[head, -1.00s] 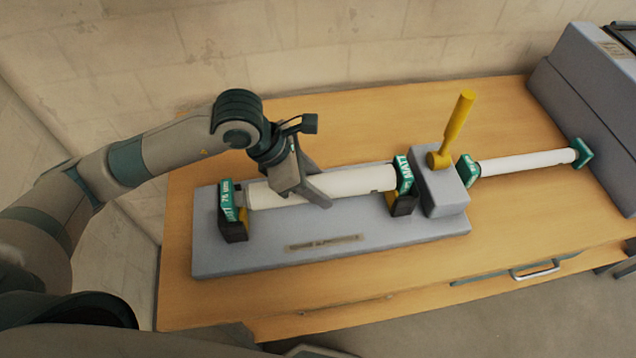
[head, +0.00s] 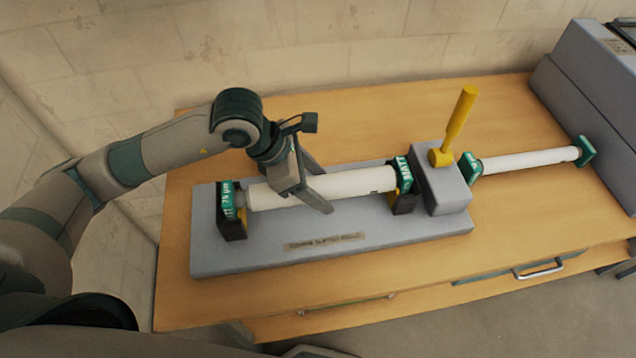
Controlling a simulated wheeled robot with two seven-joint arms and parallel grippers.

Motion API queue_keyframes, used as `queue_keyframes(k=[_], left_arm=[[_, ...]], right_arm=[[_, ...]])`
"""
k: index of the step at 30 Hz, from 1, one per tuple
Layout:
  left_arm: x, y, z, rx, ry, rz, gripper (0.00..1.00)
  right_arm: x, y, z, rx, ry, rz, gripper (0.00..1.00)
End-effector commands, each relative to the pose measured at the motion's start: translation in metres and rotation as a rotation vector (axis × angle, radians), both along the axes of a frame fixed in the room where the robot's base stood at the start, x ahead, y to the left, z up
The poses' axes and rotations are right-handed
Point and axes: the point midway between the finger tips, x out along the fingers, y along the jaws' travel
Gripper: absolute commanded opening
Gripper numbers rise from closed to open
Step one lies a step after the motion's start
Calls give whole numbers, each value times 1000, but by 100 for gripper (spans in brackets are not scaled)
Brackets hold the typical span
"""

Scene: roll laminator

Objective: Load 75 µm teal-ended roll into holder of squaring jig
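A white roll (head: 358,183) with teal ends lies lengthwise over the grey squaring jig (head: 260,258). Its left teal end (head: 227,197) is at the left dark holder bracket (head: 232,229), and its right teal end (head: 404,172) is at the right bracket (head: 404,204). Whether the roll is fully seated in both is hard to tell. My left gripper (head: 326,192) comes down over the roll's middle, one finger behind it and one in front, and looks shut on it. The end lettering is only partly legible. My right gripper is out of view.
A yellow lever (head: 457,125) stands on the jig's grey block (head: 442,190). A second teal-ended white roll (head: 525,161) lies to the right, between that block and a large grey machine (head: 585,110). The wooden table (head: 380,292) is clear in front of the jig.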

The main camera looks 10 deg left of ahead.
Motion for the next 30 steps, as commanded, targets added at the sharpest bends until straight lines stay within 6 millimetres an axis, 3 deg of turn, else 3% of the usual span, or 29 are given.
queue_keyframes(k=[8,15,17,30], left_arm=[[0,0,3,0,0,0,60],[0,0,17,1,1,0,60],[0,5,19,0,-4,1,60],[-17,44,91,1,-5,-1,60]], right_arm=[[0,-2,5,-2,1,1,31],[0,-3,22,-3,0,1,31],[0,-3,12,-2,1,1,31],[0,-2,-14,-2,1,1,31]])
